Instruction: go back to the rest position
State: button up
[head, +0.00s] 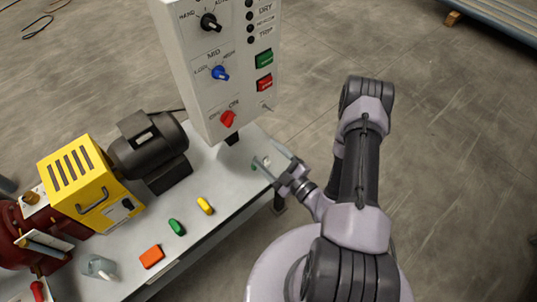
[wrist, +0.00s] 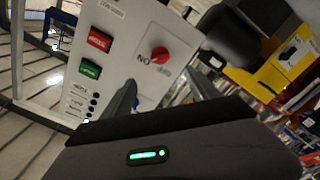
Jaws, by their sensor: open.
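My gripper (head: 270,162) is open and empty, above the near right end of the grey bench (head: 226,178) in the head view. Its two fingers also show apart in the wrist view (wrist: 158,88). The white control panel (head: 200,85) stands just beyond it, with a red rotary knob (head: 227,118) near the lower edge. In the wrist view the red knob (wrist: 160,54) appears beyond the fingers, with a visible gap. My arm is bent, its elbow raised at the right.
On the bench are a dark motor (head: 148,146), a yellow box (head: 88,180), a yellow piece (head: 205,205), a green piece (head: 176,227) and an orange block (head: 152,257). Green (head: 264,59) and red (head: 264,83) buttons sit on the panel. Floor right of the arm is clear.

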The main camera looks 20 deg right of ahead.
jog(key=s+a+r+n+g+y+b, duration=0.25)
jog(key=a+r+n+g+y, duration=0.45)
jog(key=n, duration=0.5)
jog(key=s+a+r+n+g+y+b, duration=0.25)
jog(key=a+r+n+g+y, duration=0.25)
jog(key=a+r+n, duration=0.55)
jog(key=s+a+f+n+g+h+b, duration=0.1)
jog(key=s+f+n+g+h+b, duration=0.25)
jog(key=s+n+g+h, duration=0.9)
jog(key=d+r+n+t+h+b, duration=0.1)
jog(key=d+n+t, duration=0.3)
jog(key=n, duration=0.6)
jog(key=d+r+n+t+h+b, duration=0.2)
jog(key=d+n+t, duration=0.3)
jog(key=n+t, duration=0.4)
jog(key=shift+w+n+b, duration=0.35)
jog(key=shift+n+b, duration=0.35)
jog(key=shift+b, duration=0.1)
